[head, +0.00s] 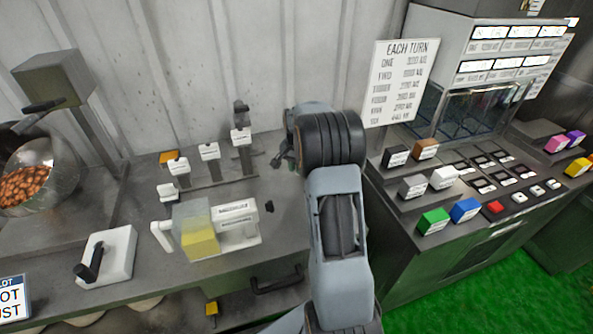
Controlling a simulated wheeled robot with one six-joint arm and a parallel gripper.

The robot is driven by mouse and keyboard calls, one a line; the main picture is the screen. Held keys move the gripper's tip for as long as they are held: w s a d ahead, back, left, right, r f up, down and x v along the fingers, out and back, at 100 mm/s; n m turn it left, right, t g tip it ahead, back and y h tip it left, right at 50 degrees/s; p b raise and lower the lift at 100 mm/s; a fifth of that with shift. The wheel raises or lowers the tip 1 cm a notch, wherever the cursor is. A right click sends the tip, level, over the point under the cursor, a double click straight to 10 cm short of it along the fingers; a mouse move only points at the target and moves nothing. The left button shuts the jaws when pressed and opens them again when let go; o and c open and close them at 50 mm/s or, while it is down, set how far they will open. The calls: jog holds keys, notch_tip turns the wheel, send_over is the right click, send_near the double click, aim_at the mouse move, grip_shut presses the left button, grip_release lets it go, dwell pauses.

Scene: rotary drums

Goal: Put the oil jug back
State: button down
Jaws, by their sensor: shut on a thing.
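A clear, boxy jug with yellow oil in its lower part and a white handle (200,238) stands upright on the grey counter in the head view. It is at or against a white labelled block (235,222); I cannot tell whether they touch. My arm reaches up from the bottom, right of the jug. My gripper (281,157) shows only as a small dark part left of the arm's black wrist, apart from the jug in the picture. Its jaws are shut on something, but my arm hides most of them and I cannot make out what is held.
Several small labelled stands with levers (209,152) line the counter's back. A white lever plate (107,257) lies at left, near a drum of brown nuts (35,185). A console with coloured buttons (440,215) stands right of my arm. A price sign (399,82) stands behind.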

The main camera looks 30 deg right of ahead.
jog(key=shift+f, duration=0.95)
jog(key=shift+f, duration=0.1)
jog(key=c, duration=1.1)
grip_release()
